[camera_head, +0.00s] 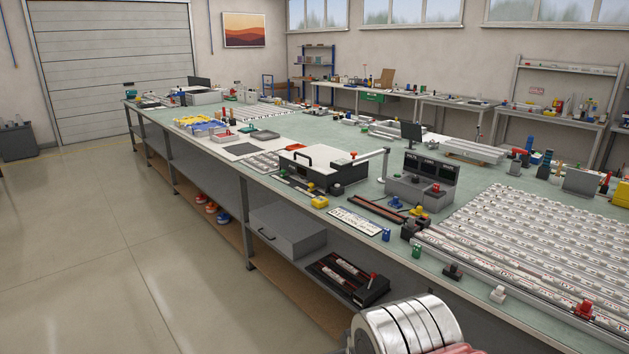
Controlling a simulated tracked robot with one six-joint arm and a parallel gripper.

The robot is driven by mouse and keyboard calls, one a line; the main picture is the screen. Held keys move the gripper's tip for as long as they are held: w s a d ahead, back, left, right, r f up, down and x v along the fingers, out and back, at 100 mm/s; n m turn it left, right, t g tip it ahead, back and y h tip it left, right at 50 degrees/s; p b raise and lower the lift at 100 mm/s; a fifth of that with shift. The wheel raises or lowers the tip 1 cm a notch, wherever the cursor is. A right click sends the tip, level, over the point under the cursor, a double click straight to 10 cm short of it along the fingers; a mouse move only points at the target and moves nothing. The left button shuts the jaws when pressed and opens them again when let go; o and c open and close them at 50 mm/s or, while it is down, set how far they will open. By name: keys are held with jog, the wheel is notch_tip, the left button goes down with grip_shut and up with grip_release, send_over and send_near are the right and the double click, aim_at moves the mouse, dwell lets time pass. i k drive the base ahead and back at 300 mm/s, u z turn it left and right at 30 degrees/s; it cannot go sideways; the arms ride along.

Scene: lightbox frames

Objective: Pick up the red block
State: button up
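Several small red things are in view, and I cannot tell for certain which is the red block. A red block-like piece (584,310) sits near the front edge of the long workbench (325,222) at the lower right.
A shiny ribbed metal cylinder (405,332) fills the bottom middle, in front of the bench. A white and black case (322,168) and a grey console (421,184) stand on the bench. A grey box (288,230) is on the shelf below. The floor (120,240) at left is clear.

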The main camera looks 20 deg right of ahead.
aim_at(583, 309)
jog(key=z, duration=0.65)
jog(key=i, duration=1)
jog(key=z, duration=0.55)
